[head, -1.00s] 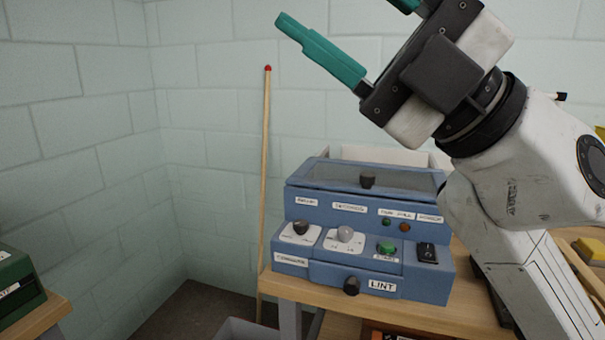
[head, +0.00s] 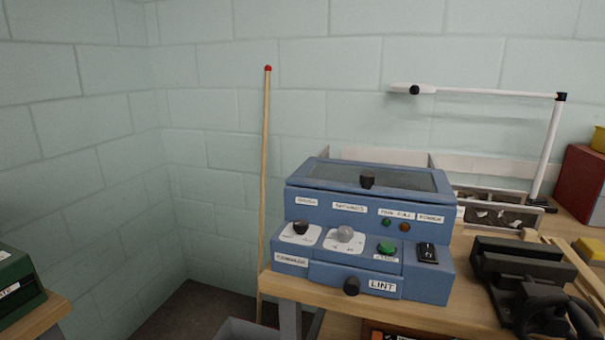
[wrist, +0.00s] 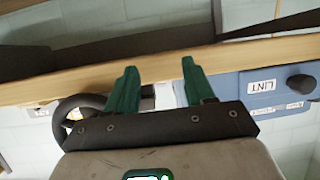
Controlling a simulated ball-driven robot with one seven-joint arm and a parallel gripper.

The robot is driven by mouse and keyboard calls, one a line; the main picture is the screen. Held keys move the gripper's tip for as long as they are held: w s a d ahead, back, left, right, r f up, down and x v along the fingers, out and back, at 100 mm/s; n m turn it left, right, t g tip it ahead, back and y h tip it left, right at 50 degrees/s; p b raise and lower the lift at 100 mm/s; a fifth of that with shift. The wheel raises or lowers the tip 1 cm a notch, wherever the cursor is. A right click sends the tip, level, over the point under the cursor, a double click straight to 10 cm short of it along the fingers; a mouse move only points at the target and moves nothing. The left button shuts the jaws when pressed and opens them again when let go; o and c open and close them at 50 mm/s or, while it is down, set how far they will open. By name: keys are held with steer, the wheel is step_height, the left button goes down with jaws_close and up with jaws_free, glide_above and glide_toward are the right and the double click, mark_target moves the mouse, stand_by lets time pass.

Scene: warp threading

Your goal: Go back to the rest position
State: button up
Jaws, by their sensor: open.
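My gripper (wrist: 158,88) shows only in the wrist view. Its two green fingers stand apart with nothing between them, so it is open and empty. The wooden bench edge (wrist: 150,72) passes behind the fingertips, and the picture there is tilted. The blue LINT machine (wrist: 240,84) lies to the right of the fingers, apart from them. In the head view the whole blue machine (head: 365,235) stands on the bench, its lid down, with knobs, a green button and a black switch on its front. My arm is out of the head view.
A black vise (head: 525,285) stands on the bench right of the machine. A white lamp (head: 480,92) and a divided tray (head: 495,213) are behind it. A tall red-tipped stick (head: 265,170) leans at the wall. A green box (head: 18,287) is at far left.

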steer(key=s+a+f+n+g+y, duration=0.15)
steer(key=s+f+g, duration=0.45)
steer(key=s+f, duration=0.65)
steer(key=s+f+n+g+y, duration=0.15)
steer(key=s+f+g, duration=0.45)
steer(key=s+f, duration=0.7)
steer(key=s+r+p, duration=0.3)
steer(key=r+p, duration=0.9)
steer(key=r, duration=0.4)
steer(key=shift+s+m+p, duration=0.2)
steer(key=shift+m+p, duration=0.1)
steer(key=shift+m, duration=0.1)
steer(key=shift+d, duration=0.1)
